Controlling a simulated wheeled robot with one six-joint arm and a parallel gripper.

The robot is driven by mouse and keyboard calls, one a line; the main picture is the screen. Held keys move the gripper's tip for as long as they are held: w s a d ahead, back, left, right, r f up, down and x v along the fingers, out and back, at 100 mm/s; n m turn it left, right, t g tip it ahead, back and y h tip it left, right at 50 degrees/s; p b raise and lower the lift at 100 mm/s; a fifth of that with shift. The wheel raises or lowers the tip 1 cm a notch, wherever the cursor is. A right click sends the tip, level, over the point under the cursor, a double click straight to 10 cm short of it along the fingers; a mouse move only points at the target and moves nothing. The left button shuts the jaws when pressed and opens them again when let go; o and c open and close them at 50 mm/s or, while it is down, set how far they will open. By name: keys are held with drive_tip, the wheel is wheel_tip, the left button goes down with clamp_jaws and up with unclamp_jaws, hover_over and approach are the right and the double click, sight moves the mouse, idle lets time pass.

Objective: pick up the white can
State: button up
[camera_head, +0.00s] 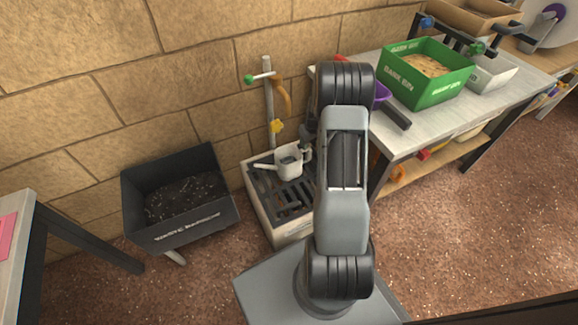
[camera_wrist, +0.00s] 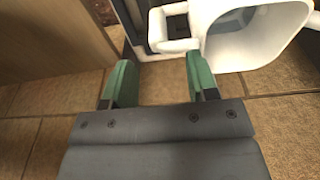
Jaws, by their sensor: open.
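The white can (camera_head: 290,168) stands upright on a slatted dark grate in the head view, with a thin white part sticking out to its left. In the wrist view the can (camera_wrist: 258,48) fills the upper right, its open mouth showing. A white handle-like loop (camera_wrist: 170,45) on its left side lies just ahead of the gap between my fingertips. My gripper (camera_wrist: 160,75) is open, with its two green-faced fingers apart and nothing held. In the head view my gripper is small and dark beside the can's right side, mostly hidden by my arm.
The grate tops a pale stand (camera_head: 275,222) against the brick wall. A post with a green knob (camera_head: 249,79) rises behind the can. A black bin (camera_head: 183,235) stands left. A workbench (camera_head: 405,146) with a green box (camera_head: 428,72) stands right.

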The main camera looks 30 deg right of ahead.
sight(309, 149)
drive_tip(key=shift+w+d+f+b, duration=0.15)
drive_tip(key=shift+f+b, duration=0.4)
drive_tip(key=shift+f, duration=0.5)
drive_tip(key=shift+w+a+f+b, duration=0.15)
drive_tip(key=shift+f+b, duration=0.35)
drive_tip(key=shift+f, duration=0.55)
drive_tip(key=shift+w+d+f+b, duration=0.15)
drive_tip(key=shift+f+b, duration=0.4)
drive_tip(key=shift+f, duration=0.5)
drive_tip(key=shift+r, duration=0.1)
clamp_jaws()
drive_tip(key=shift+r, duration=0.1)
